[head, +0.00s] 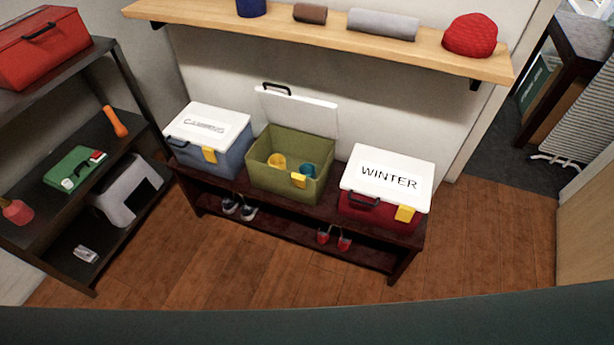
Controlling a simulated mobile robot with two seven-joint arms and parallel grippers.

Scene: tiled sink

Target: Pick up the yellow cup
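A small yellow cup (277,161) appears inside the open olive-green box (272,187), toward its left back. A teal cup (308,171) is in the same box, to the right of the yellow one. The box's front wall hides part of the inside, and the cups are small in the view. The box's white lid (310,109) stands raised at the back. A yellow latch (299,181) is on the box's front. Neither of my grippers is in view.
The box stands on a dark bench (325,212) between a closed blue box (212,160) and a closed red box (380,211) marked WINTER. A wooden wall shelf (330,33) hangs above. A dark rack (72,135) stands at left. The wooden floor (230,265) in front is clear.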

